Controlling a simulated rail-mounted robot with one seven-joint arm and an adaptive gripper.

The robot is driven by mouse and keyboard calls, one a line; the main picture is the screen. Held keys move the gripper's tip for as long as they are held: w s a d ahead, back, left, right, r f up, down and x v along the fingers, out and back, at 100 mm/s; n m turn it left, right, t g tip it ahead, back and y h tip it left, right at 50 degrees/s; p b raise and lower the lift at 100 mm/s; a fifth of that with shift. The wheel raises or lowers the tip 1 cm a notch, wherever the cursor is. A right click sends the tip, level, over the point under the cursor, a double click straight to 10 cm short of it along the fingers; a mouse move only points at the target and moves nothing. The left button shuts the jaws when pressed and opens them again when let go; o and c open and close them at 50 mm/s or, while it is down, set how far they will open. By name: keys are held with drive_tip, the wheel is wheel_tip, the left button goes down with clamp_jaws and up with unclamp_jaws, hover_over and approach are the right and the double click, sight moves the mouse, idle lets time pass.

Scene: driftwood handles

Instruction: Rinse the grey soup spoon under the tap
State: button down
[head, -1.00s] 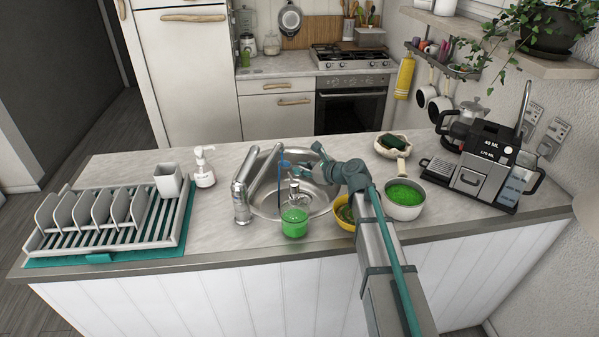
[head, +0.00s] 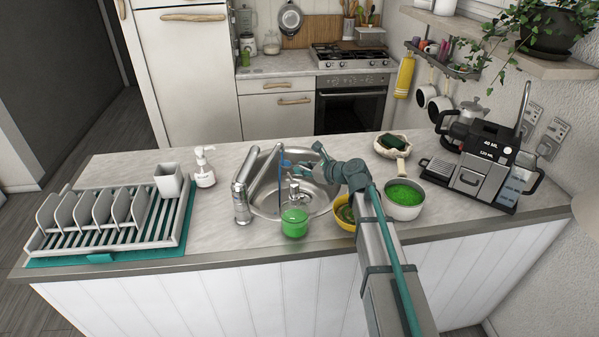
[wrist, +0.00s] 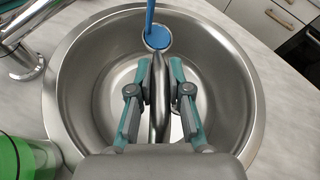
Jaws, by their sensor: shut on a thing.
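The steel tap (head: 241,206) stands at the left rim of the round sink (head: 318,208), and its base shows at the left of the wrist view (wrist: 22,62). My gripper (wrist: 158,88) is over the basin, shut on the grey soup spoon (wrist: 158,112).
A green soap bottle (head: 294,221), a yellow bowl (head: 345,224) and a white pan of green contents (head: 404,212) stand near the sink's front and right. A dish rack (head: 110,240) is left, a coffee machine (head: 482,170) right.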

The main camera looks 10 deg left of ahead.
drive_tip(key=shift+s, duration=0.15)
drive_tip(key=shift+s+a, duration=0.3)
drive_tip(key=shift+s, duration=0.05)
drive_tip(key=shift+d, duration=0.1)
idle(0.3)
drive_tip(key=shift+s+d+p, duration=0.15)
drive_tip(key=shift+s+d, duration=0.35)
drive_tip(key=shift+d, duration=0.3)
drive_tip(key=shift+s+d+p, duration=0.15)
drive_tip(key=shift+s+d, duration=0.35)
drive_tip(key=shift+d, duration=0.3)
